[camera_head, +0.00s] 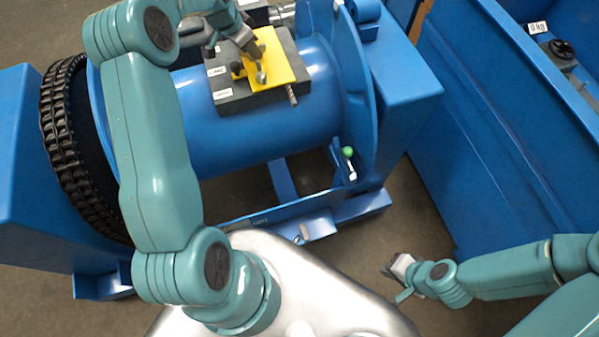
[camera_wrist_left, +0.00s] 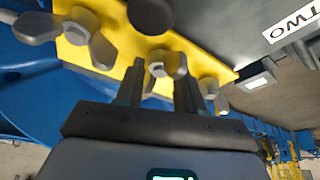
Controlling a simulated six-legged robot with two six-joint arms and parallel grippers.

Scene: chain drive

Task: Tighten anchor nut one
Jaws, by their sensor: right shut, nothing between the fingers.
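A yellow plate (camera_head: 288,62) lies on the dark grey block (camera_head: 250,98) on top of the blue drum. It also shows in the left wrist view (camera_wrist_left: 205,68), with several grey wing nuts on it. My left gripper (camera_wrist_left: 160,88) is at the plate, its two fingers apart on either side of the middle wing nut (camera_wrist_left: 165,63). I cannot tell whether they touch it. Another wing nut (camera_wrist_left: 88,32) is left of the fingers. I cannot tell which nut is number one. My right gripper (camera_head: 397,274) is shut and empty, low over the floor at the right.
The blue drum (camera_head: 225,143) carries a black chain (camera_head: 62,150) at its left end and a flange at its right. A small green-topped part (camera_head: 348,152) stands by the flange. A label reading TWO (camera_wrist_left: 293,24) shows beside the plate. A blue bin (camera_head: 500,125) stands at the right.

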